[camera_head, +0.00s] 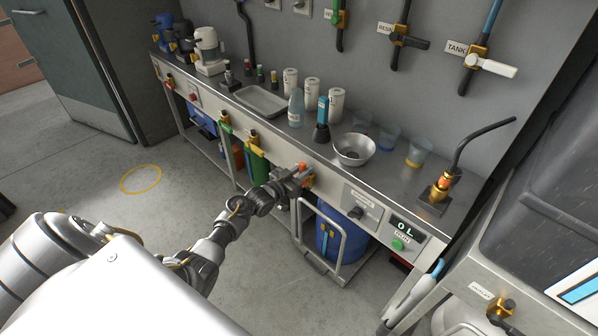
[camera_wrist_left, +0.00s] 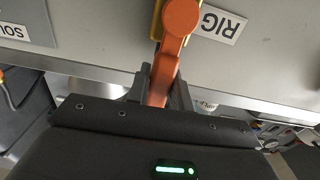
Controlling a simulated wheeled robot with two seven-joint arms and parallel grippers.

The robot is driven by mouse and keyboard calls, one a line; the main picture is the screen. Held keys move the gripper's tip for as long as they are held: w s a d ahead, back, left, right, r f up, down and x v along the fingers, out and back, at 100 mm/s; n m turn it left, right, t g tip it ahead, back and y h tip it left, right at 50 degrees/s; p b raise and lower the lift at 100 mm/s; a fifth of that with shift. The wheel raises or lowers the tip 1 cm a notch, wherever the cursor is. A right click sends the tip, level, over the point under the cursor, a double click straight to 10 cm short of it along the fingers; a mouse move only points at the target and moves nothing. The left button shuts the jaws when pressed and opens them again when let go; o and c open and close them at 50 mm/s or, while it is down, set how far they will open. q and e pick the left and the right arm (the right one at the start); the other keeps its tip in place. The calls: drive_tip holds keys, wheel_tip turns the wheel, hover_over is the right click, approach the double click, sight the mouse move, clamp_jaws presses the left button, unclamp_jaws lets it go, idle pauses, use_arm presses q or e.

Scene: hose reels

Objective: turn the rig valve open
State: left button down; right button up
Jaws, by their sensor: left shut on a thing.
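The rig valve is on the front panel of the bench, beside an upside-down RIG label (camera_wrist_left: 220,24) in the left wrist view. Its orange handle (camera_wrist_left: 170,58) runs from a round hub at the top down between my fingers, tilted slightly. A yellow body shows behind the hub. My left gripper (camera_wrist_left: 162,92) is shut on the handle, with one dark finger on each side. In the head view my left gripper (camera_head: 293,178) reaches the panel, and only a little of the orange handle (camera_head: 302,167) shows. My right gripper is not in view.
A steel bowl (camera_head: 354,149), cups and bottles stand on the bench above. A blue drum (camera_head: 330,238) on a cart with a grey handle frame stands below. A panel with a green button (camera_head: 398,244) is to the right. The floor at left is mostly clear.

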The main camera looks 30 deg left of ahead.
use_arm(q)
drive_tip(key=c, duration=1.2)
unclamp_jaws()
drive_tip(key=shift+c, duration=0.2)
drive_tip(key=shift+s, duration=0.1)
drive_tip(key=v, duration=1)
drive_tip(key=shift+s, duration=0.25)
drive_tip(key=shift+a, duration=0.1)
